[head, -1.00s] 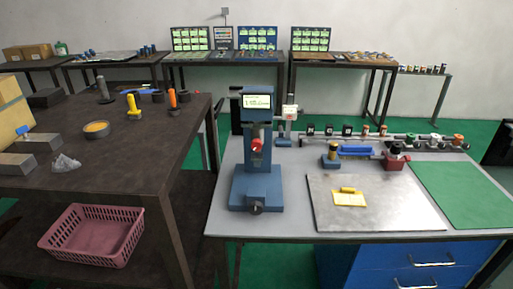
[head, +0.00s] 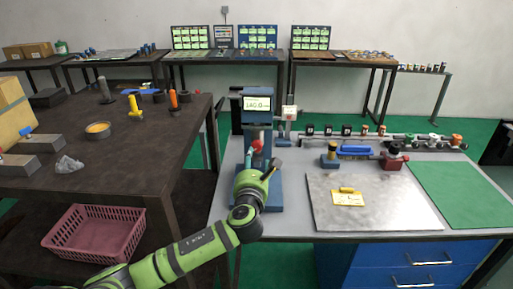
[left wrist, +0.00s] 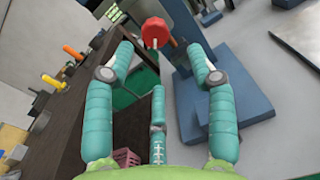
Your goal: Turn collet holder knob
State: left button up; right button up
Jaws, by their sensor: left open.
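The blue indexing chuck machine (head: 257,112) stands at the left end of the grey workbench, with a lit display on top. Its red knob (head: 257,146) faces the front, below the display. My left arm reaches up to the machine, and the left gripper (head: 254,160) is just in front of the knob, partly hidden behind my own wrist. In the left wrist view the red knob (left wrist: 156,32) lies just beyond the teal fingertips, roughly between them. The left gripper (left wrist: 162,50) is open and holds nothing. My right gripper does not show.
A metal plate (head: 370,212) with a yellow tag lies right of the machine, beside a green mat (head: 462,190). Small tools and holders line the bench's back. A dark table (head: 120,170) with loose parts stands left, and a pink basket (head: 92,232) sits below it.

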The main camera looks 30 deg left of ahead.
aim_at(257, 148)
pick_arm(q)
jog(key=shift+w+a+r+m, duration=0.3)
jog(key=shift+w+r, duration=0.2)
jog(key=shift+r, duration=0.05)
jog(key=shift+p+x, duration=0.7)
jog(key=shift+x, duration=2.35)
jog(key=shift+f, duration=0.1)
jog(key=shift+c, duration=0.4)
grip_shut()
